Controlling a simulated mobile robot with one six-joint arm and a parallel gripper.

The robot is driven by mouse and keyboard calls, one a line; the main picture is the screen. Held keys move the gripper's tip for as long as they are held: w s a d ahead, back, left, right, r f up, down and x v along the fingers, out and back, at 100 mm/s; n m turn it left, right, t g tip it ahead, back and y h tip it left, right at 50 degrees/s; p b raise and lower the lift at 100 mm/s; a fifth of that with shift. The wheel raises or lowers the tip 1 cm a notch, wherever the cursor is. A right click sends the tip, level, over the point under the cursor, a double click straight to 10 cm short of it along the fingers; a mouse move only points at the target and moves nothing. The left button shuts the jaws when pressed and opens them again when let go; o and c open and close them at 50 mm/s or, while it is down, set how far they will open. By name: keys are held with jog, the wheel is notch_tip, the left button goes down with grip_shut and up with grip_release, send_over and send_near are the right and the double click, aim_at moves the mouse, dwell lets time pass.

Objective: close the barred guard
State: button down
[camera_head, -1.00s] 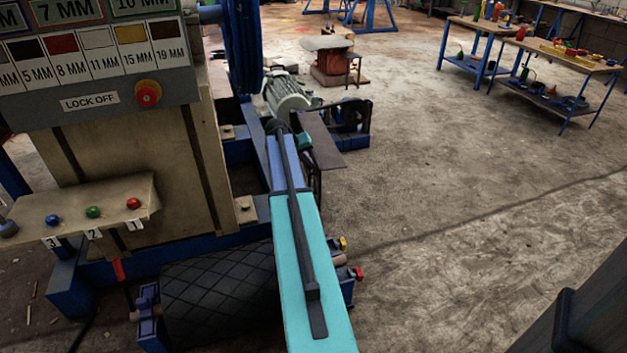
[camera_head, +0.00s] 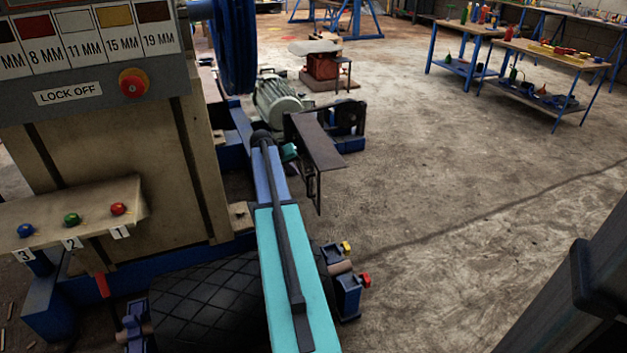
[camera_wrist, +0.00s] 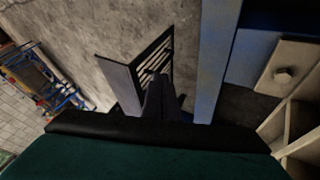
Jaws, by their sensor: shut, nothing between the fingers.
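The barred guard (camera_head: 318,146) shows in the head view as a dark flat panel sticking out to the right of the machine's blue frame, with part of its bars below the panel. It stands out from the frame at an angle. In the wrist view the guard (camera_wrist: 118,82) shows a grey plate edge and a dark frame with bars, just ahead. My gripper (camera_wrist: 161,82) is shut and empty, its dark fingers pointing at the guard close by the bars. Whether they touch it I cannot tell. In the head view the fingers are hidden around the guard.
A blue beam (camera_wrist: 215,62) stands right of my fingers in the wrist view. A grey-green motor (camera_head: 280,100) lies behind the guard. The control panel (camera_head: 155,95) is at the left. Open concrete floor lies to the right, with work tables (camera_head: 548,58) far back.

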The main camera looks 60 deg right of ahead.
jog(key=shift+d, duration=0.1)
jog(key=s+d+f+b, duration=0.3)
jog(key=d+f+b, duration=0.2)
jog(key=d+f, duration=0.3)
jog(key=shift+d, duration=0.55)
jog(key=shift+s, duration=0.15)
